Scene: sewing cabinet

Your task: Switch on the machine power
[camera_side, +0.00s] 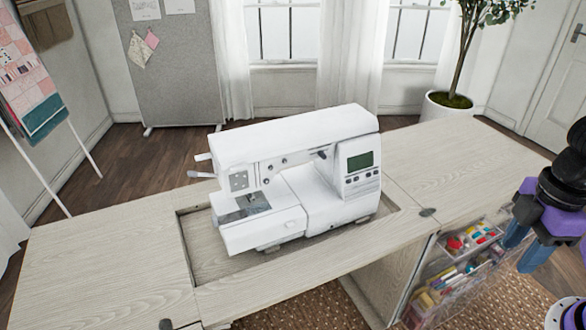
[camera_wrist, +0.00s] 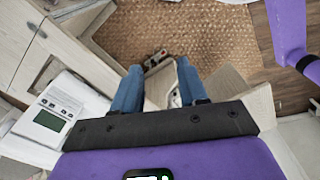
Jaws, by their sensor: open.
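The white sewing machine (camera_side: 290,165) stands in the recess of the wooden cabinet top. Its green display (camera_side: 360,161) and a few buttons face the front right. In the wrist view part of the machine (camera_wrist: 62,110) lies at the left, with its display (camera_wrist: 48,121). I cannot make out a power switch in either view.
The cabinet top (camera_side: 100,265) is bare around the machine. Open shelves (camera_side: 455,260) with sewing supplies are below its right part. A small, unclear object (camera_wrist: 157,60) lies near the woven rug (camera_wrist: 190,35). A potted plant (camera_side: 446,105) stands behind.

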